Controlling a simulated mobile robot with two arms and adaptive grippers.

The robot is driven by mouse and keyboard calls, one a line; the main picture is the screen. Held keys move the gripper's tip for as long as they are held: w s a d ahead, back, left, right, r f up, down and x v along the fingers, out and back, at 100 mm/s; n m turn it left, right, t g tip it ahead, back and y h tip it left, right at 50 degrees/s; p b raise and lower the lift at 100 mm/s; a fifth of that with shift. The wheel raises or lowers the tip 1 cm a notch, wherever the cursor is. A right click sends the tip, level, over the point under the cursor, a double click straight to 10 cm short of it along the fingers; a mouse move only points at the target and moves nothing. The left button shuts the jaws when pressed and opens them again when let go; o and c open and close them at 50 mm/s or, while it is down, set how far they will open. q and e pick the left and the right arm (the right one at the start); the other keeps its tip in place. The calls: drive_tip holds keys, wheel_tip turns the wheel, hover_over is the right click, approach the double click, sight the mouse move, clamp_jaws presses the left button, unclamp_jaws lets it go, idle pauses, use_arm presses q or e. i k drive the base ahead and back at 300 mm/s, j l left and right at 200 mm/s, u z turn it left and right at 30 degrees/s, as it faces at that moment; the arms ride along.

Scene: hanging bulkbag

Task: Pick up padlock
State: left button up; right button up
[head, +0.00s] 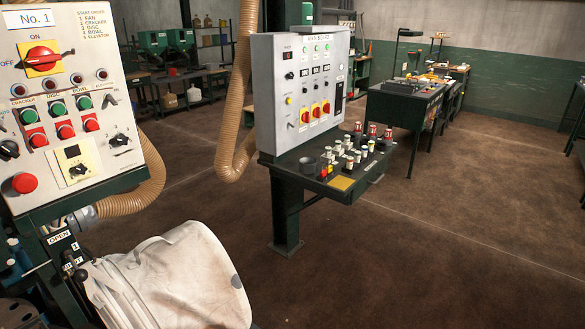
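I cannot make out a padlock for certain in the head view. Small red-topped items (372,130) stand at the back of the green console shelf (375,172). They are too small to tell what they are. Neither of my grippers is in view.
A control panel (75,110) marked No. 1 stands close at left, above a whitish bag (185,280). A grey panel (305,85) stands on the console, with a ribbed hose (237,110) beside it. Workbenches (405,100) stand behind. The brown floor (430,260) at right is clear.

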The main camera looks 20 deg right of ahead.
sight(330, 167)
drive_tip(key=i+l+u, duration=0.25)
drive_tip(key=l, duration=0.15)
drive_tip(key=l+u, duration=0.3)
drive_tip(key=i+l+u, duration=0.25)
drive_tip(key=l, duration=0.35)
drive_tip(key=k, duration=0.1)
